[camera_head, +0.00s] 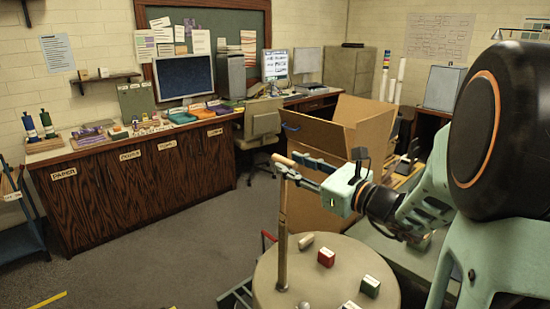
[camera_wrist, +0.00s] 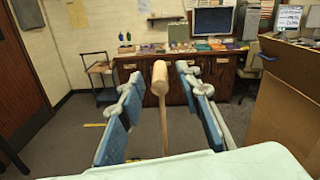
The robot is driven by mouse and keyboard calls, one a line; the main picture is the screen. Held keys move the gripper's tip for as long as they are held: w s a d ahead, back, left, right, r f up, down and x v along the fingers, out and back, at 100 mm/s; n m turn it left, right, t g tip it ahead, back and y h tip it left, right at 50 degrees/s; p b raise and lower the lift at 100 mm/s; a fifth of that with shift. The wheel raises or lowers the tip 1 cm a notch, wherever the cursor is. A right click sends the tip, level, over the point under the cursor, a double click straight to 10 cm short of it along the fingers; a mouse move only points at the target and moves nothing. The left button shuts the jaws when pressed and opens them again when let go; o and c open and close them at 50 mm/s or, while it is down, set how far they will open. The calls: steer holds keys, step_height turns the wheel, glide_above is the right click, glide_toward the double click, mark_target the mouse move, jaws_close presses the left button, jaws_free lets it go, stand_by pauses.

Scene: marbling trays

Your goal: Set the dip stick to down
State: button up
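The dip stick (camera_head: 281,240) is a brown wooden rod standing upright on the round table, with a short, lighter wooden piece at its top. In the wrist view the stick (camera_wrist: 163,115) shows its thick light-brown head between my two blue-grey fingers. My gripper (camera_head: 298,170) is at the height of the stick's upper end in the head view. In the wrist view my gripper (camera_wrist: 159,78) is open, with a visible gap on each side of the stick.
The round table (camera_head: 340,262) holds a red block (camera_head: 326,257), a green block (camera_head: 370,286) and a pale cylinder (camera_head: 306,241). A large cardboard box (camera_head: 367,125) stands close behind my gripper. A dark wood counter (camera_head: 130,195) lines the far wall; grey floor lies between.

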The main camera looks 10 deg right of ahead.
mark_target(282, 161)
steer(key=shift+x, duration=1.95)
jaws_close()
